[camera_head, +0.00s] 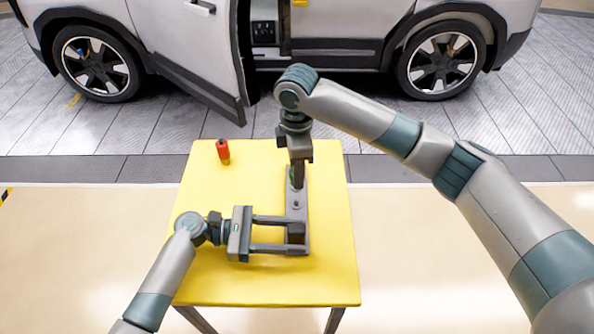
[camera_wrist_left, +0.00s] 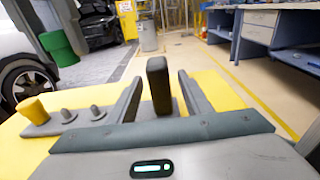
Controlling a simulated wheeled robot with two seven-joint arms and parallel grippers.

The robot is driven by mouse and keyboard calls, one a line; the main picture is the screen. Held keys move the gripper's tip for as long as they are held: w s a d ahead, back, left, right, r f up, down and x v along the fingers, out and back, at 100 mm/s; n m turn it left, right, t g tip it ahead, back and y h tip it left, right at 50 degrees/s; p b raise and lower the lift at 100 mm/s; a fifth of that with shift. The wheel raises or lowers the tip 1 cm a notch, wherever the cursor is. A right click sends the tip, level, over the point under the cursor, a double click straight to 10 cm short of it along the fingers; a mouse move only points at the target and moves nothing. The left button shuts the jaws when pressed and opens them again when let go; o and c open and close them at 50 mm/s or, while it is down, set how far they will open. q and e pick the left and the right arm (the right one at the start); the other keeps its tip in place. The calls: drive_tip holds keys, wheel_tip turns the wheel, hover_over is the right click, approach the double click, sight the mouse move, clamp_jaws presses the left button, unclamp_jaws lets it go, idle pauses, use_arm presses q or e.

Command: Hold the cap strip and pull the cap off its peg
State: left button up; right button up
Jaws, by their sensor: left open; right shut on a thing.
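The grey cap strip (camera_head: 304,215) lies on the yellow table, running away from me; it also shows in the left wrist view (camera_wrist_left: 48,129). A dark upright block (camera_wrist_left: 158,85) stands at its near end. My left gripper (camera_head: 297,235) is open, with one finger on each side of this block (camera_head: 296,233). A yellow cap (camera_wrist_left: 33,108) sits at the strip's far end in the left wrist view. My right gripper (camera_head: 297,184) points down over that end, shut on the cap, which it hides in the head view. Bare grey pegs (camera_wrist_left: 68,115) stand between cap and block.
A red bottle (camera_head: 222,151) stands at the back left of the yellow table (camera_head: 215,285). The table's left and front areas are clear. A car (camera_head: 345,45) with an open door (camera_head: 195,45) stands beyond the table.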

use_arm(q)
drive_tip(key=shift+a, duration=0.1)
drive_tip(key=a, duration=0.8)
drive_tip(key=a+r, duration=0.1)
drive_tip(key=a, duration=0.2)
drive_tip(key=shift+a, duration=0.4)
drive_tip(key=shift+r, duration=0.1)
use_arm(e)
drive_tip(key=shift+a, duration=0.1)
